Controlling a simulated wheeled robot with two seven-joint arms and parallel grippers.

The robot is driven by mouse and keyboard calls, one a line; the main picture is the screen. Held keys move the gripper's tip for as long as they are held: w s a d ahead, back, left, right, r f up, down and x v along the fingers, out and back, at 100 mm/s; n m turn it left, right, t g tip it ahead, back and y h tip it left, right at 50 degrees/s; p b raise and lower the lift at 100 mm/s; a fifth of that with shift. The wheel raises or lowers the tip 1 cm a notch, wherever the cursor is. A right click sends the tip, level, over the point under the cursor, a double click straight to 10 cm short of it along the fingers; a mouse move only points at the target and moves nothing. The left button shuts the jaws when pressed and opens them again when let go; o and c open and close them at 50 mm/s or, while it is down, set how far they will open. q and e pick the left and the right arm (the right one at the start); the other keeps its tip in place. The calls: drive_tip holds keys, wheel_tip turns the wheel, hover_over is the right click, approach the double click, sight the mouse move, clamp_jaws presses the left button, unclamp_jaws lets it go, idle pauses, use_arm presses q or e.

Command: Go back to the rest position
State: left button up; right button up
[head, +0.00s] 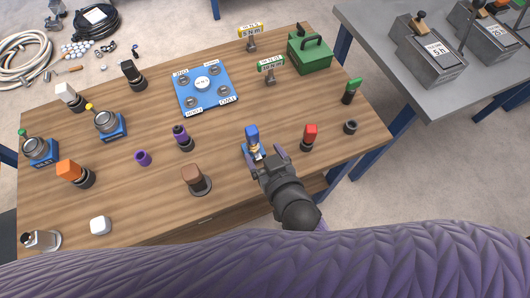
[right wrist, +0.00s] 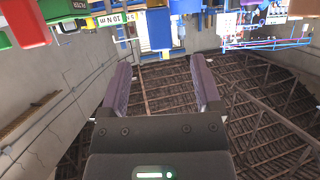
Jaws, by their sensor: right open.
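My right gripper (head: 267,155) is at the front edge of the wooden table, just in front of a blue-handled tool (head: 252,135). Its two fingers are spread with nothing held between them, as the right wrist view also shows (right wrist: 161,65). In that view the blue handle (right wrist: 158,30) appears upside down, beyond the fingertips and between them in line. I cannot tell how wide the gap to it is. The lower part of the blue tool is partly hidden by the gripper. My left gripper is not in view.
A red-handled tool (head: 310,133) and a dark ring (head: 350,127) stand right of the gripper. A brown-topped piece (head: 195,178) stands left of it. A blue plate (head: 188,98) and a green box (head: 310,54) lie farther back. A grey table (head: 378,34) stands at the right.

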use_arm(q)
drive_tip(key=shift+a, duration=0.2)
use_arm(e)
drive_tip(key=s+d+m+g+h, duration=0.2)
drive_tip(key=s+d+g+h, duration=0.15)
drive_tip(key=d, duration=0.55)
drive_tip(key=s+d+r+g, duration=0.3)
drive_tip(key=s+g, duration=0.3)
drive_tip(key=s, duration=0.3)
wheel_tip(320, 180, down, 19)
drive_tip(key=s+g+b, duration=0.1)
drive_tip(key=g+b, duration=0.1)
drive_tip(key=b, duration=0.1)
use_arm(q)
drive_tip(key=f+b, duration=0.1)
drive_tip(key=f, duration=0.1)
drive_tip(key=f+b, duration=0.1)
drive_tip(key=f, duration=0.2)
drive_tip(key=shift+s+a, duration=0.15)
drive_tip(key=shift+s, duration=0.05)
use_arm(e)
drive_tip(key=s+d+f, duration=0.1)
drive_tip(key=s+f, duration=0.6)
drive_tip(key=s+d+f+n, duration=0.1)
drive_tip(key=s+d+f, duration=0.1)
drive_tip(key=s+f, duration=0.5)
drive_tip(key=shift+s+d+f+g+h, duration=0.25)
drive_tip(key=shift+f+g+h, duration=0.15)
drive_tip(key=shift+g+h, duration=0.05)
